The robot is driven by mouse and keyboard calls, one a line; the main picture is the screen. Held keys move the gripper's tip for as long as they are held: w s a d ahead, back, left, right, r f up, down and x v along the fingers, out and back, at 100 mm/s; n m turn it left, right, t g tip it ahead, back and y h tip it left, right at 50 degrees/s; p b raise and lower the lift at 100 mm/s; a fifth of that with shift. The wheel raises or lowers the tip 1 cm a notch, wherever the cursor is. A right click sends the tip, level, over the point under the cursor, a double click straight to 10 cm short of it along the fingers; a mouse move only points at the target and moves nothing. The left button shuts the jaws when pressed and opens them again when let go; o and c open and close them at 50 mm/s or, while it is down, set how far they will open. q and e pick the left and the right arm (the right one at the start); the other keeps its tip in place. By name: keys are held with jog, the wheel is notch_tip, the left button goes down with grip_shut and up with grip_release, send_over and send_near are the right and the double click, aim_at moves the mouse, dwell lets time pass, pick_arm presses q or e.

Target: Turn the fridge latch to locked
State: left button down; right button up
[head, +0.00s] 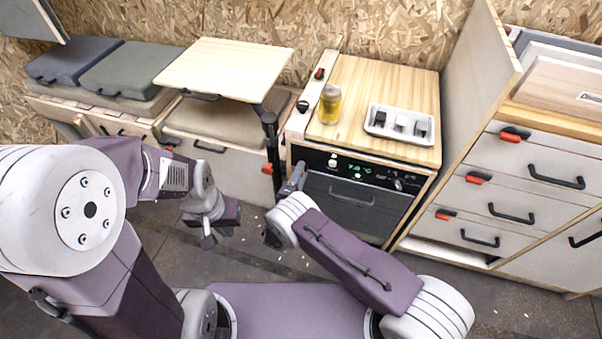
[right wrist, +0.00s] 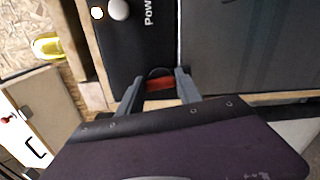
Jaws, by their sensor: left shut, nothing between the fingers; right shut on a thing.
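The fridge (head: 354,200) is the dark-fronted unit under the wooden counter, with a black control panel (head: 345,166) on top of its front. Its latch (right wrist: 158,84) shows in the right wrist view as a red piece with a black rounded part, at the panel's edge beside the door. My right gripper (head: 299,172) is shut on the latch, one finger on each side of it (right wrist: 158,80). In the head view the gripper hides the latch, so I cannot tell its turn angle there. My left gripper (head: 208,238) is shut and empty, low over the floor to the left.
A glass of yellow drink (head: 330,104) and a white tray (head: 399,124) with small items stand on the counter. A black post (head: 270,150) under a folding table (head: 224,68) stands just left of my right gripper. Drawers (head: 497,200) are at the right.

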jog(key=shift+f+m, duration=0.1)
jog(key=shift+m, duration=0.7)
jog(key=o, duration=1.4)
jog(key=shift+s, duration=0.15)
jog(key=p+v, duration=0.2)
jog(key=v, duration=0.7)
